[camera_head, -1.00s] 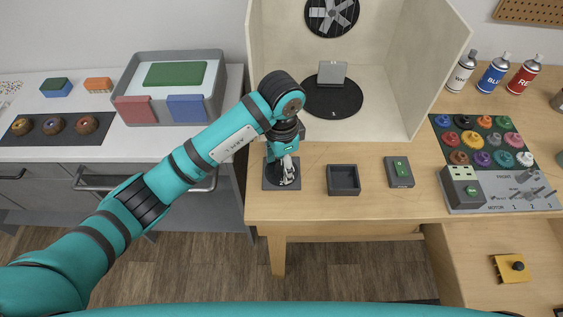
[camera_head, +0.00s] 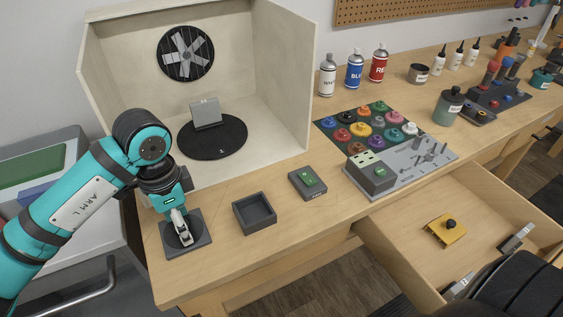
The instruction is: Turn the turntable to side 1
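The turntable is a black disc (camera_head: 232,146) on the floor of the pale booth. A grey angled block (camera_head: 206,114) stands on it. A small white mark, apparently a 1, shows near the disc's front edge. My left gripper (camera_head: 182,238) points down over a dark square plate (camera_head: 205,247) at the bench's front left corner, in front of the booth. It hides part of the plate, and whether its fingers are shut on anything is unclear. My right gripper (camera_head: 487,262) is at the lower right over the open drawer, its two fingertips wide apart and nothing between them.
An empty dark tray (camera_head: 254,213) and a box with a green button (camera_head: 308,183) stand on the bench front. A grey motor panel (camera_head: 410,165) and colored wheels (camera_head: 362,130) lie to the right. The drawer (camera_head: 400,262) holds a yellow part (camera_head: 445,230).

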